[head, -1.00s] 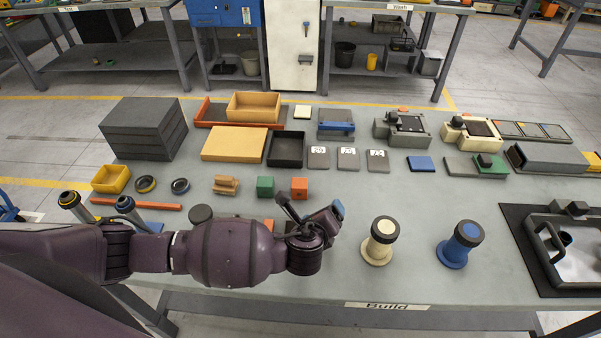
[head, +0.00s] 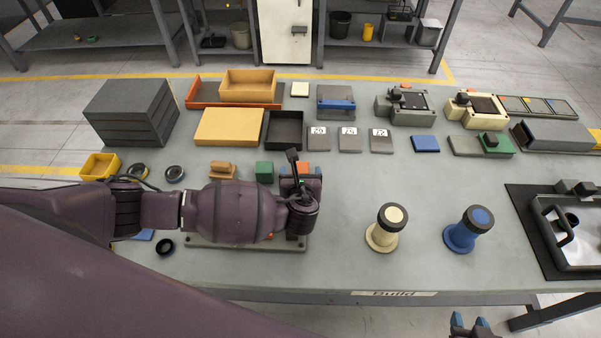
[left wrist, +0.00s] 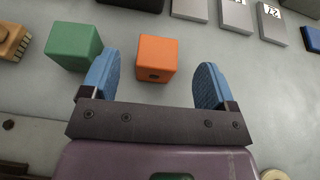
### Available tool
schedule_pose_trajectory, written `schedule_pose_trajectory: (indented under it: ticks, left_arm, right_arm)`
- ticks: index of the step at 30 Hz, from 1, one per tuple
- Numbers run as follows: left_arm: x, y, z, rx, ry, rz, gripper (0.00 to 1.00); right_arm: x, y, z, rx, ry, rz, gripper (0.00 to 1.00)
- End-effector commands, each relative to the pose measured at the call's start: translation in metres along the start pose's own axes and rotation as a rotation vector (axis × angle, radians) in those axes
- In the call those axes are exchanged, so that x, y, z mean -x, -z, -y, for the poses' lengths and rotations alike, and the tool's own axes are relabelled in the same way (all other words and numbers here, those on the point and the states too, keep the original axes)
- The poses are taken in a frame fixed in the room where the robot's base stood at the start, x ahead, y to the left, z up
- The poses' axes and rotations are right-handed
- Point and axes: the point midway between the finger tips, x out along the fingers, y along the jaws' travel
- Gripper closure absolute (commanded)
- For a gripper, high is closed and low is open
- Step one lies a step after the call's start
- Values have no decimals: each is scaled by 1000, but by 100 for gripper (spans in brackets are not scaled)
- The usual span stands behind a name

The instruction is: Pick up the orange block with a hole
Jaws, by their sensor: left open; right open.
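The orange block (left wrist: 157,56) shows in the left wrist view as a cube with a dark hole in its near face. It sits on the bench between and slightly beyond the open blue fingertips of my left gripper (left wrist: 160,72), nearer the left finger. In the head view the orange block (head: 303,168) is partly hidden by my left gripper (head: 300,171) above it. My right gripper (head: 469,323) is at the bottom edge of the head view, in front of the bench, open with no object seen in it.
A green block (left wrist: 74,45) stands just left of the orange block. A brown wooden piece (head: 222,170) lies further left. Numbered grey plates (head: 349,143) lie behind. A cream-topped post (head: 384,230) and a blue post (head: 464,232) stand to the right. The bench between is clear.

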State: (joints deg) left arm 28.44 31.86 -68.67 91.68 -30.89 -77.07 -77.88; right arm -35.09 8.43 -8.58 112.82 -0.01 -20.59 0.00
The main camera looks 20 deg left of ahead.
Motion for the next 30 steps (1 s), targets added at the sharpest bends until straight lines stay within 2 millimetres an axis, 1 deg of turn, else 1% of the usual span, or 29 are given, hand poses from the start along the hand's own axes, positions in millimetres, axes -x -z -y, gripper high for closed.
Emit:
schedule_pose_trajectory:
  ticks: [7,15,18,21,27,28,30]
  left_arm:
    - [-14,1,0,1,0,1,19]
    - [-46,7,0,1,0,0,19]
    - [-54,8,0,2,0,0,19]
    - [-57,8,0,2,1,-1,19]
    - [-58,8,0,2,1,-1,19]
    - [-58,8,0,2,1,-1,21]
    - [-58,8,0,2,1,-1,31]
  right_arm:
    - [-1,2,3,-10,0,-5,57]
    - [-2,2,4,-11,1,-6,57]
    - [-2,2,3,-10,1,-7,57]
    - [-2,2,3,-8,1,-7,57]
    - [-2,2,2,-5,1,-6,57]
    - [-2,2,2,-5,1,-6,57]
    - [-2,2,2,-4,1,-6,57]
